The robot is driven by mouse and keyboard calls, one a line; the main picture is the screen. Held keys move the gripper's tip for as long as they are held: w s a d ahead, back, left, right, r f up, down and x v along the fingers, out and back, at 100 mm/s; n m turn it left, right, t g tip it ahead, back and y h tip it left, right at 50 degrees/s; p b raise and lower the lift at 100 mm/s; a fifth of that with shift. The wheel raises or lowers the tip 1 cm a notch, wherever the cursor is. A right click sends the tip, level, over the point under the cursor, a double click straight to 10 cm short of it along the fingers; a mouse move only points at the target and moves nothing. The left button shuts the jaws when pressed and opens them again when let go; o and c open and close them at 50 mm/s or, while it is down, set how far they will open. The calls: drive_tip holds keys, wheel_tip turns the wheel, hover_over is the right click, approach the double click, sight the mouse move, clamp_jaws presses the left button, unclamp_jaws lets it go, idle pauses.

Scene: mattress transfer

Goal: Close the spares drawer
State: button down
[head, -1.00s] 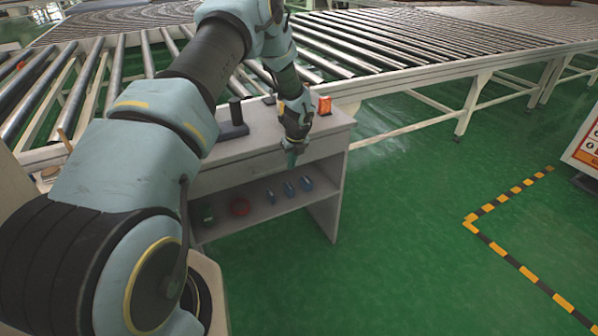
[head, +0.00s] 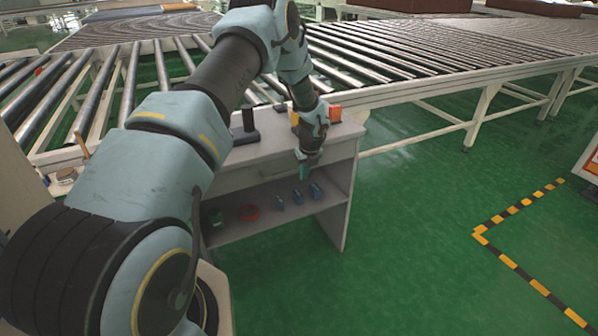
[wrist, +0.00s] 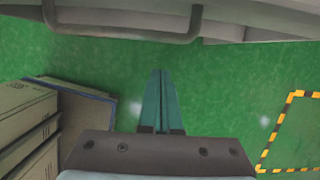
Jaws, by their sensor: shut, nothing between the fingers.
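The spares drawer (head: 262,172) is the pale grey front with a bar handle under the top of the grey workbench (head: 228,160). Its front looks nearly flush in the head view, but I cannot tell if it is fully in. In the wrist view the drawer's handle (wrist: 120,37) spans the upper left, beyond my fingertips. My gripper (head: 303,172) hangs at the right part of the drawer front, fingers pointing down. Its green fingers (wrist: 162,85) are together and empty, with green floor behind them. The arm hides part of the bench top; contact with the drawer cannot be told.
An orange box (head: 334,113) and a dark stand (head: 246,125) are on the bench top. A roller conveyor (head: 400,75) runs behind.

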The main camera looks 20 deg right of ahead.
drive_tip(key=s+a+b+v, duration=0.1)
drive_tip(key=b+v, duration=0.1)
drive_tip(key=v, duration=0.8)
drive_tip(key=s+a+r+n, duration=0.3)
drive_tip(key=a+r+n, duration=0.3)
drive_tip(key=a+n, duration=0.25)
drive_tip(key=s+a+r+n, duration=0.4)
drive_tip(key=s+a+n, duration=0.5)
drive_tip(key=n, duration=0.3)
drive_tip(key=s+a+r+n+g, duration=0.1)
drive_tip(key=s+a+r+n, duration=0.3)
drive_tip(key=s+a+n, duration=0.6)
drive_tip(key=shift+s+a+n+h, duration=0.2)
drive_tip(key=shift+a+n+h, duration=0.2)
drive_tip(key=shift+a+n, duration=0.45)
drive_tip(key=shift+d, duration=0.1)
